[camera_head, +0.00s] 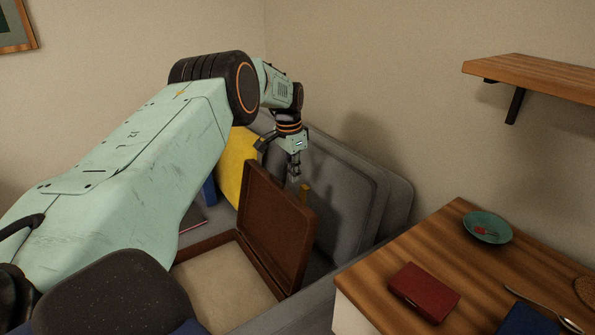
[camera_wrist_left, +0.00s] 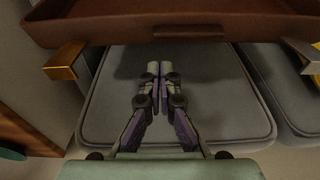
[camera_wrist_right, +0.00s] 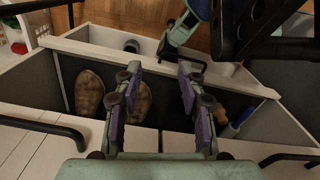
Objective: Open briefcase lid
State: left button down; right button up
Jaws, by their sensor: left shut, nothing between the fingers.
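The briefcase lies open on the grey sofa. Its brown lid (camera_head: 270,225) stands up steeply from the base (camera_head: 215,275), which has a pale lining. My left gripper (camera_head: 294,178) is shut and empty, pointing down just behind the lid's upper edge. In the left wrist view the shut fingertips (camera_wrist_left: 159,68) are close below the lid's edge (camera_wrist_left: 120,30), with brass latches (camera_wrist_left: 62,62) to either side. Whether they touch the lid cannot be told. My right gripper (camera_wrist_right: 160,70) is open and empty, and shows only in the right wrist view.
A wooden table (camera_head: 390,265) at the right holds a red box (camera_head: 424,291) and a green plate (camera_head: 487,228). Sofa cushions (camera_head: 365,185) stand behind the lid. A wall shelf (camera_head: 535,78) juts out above. Below my right gripper is an open drawer (camera_wrist_right: 70,50) holding brown oval items (camera_wrist_right: 89,93).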

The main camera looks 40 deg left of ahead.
aim_at(276, 187)
pick_arm(q)
jog(key=shift+s+a+f, duration=0.15)
jog(key=shift+s+a, duration=0.55)
jog(key=shift+s, duration=0.3)
jog(key=shift+d+r, duration=0.25)
jog(key=shift+a+f, duration=0.25)
jog(key=shift+f, duration=0.05)
jog(key=shift+s+a+r+p, duration=0.1)
jog(key=shift+s+r+p, duration=0.25)
jog(key=shift+p, duration=0.2)
jog(key=s+p, duration=0.2)
jog(key=p, duration=0.1)
jog(key=s+a+r+t+p, duration=0.1)
jog(key=shift+s+a+h, duration=0.1)
jog(key=shift+s+h, duration=0.05)
jog(key=shift+h, duration=0.15)
jog(key=s+a+t+p, duration=0.1)
jog(key=s+p, duration=0.5)
jog(key=p, duration=0.1)
jog(key=shift+a, duration=0.15)
pick_arm(e)
notch_tip(276, 187, up, 12)
jog(key=shift+a, duration=0.25)
jog(key=shift+s, duration=0.15)
pick_arm(q)
jog(key=shift+r, duration=0.1)
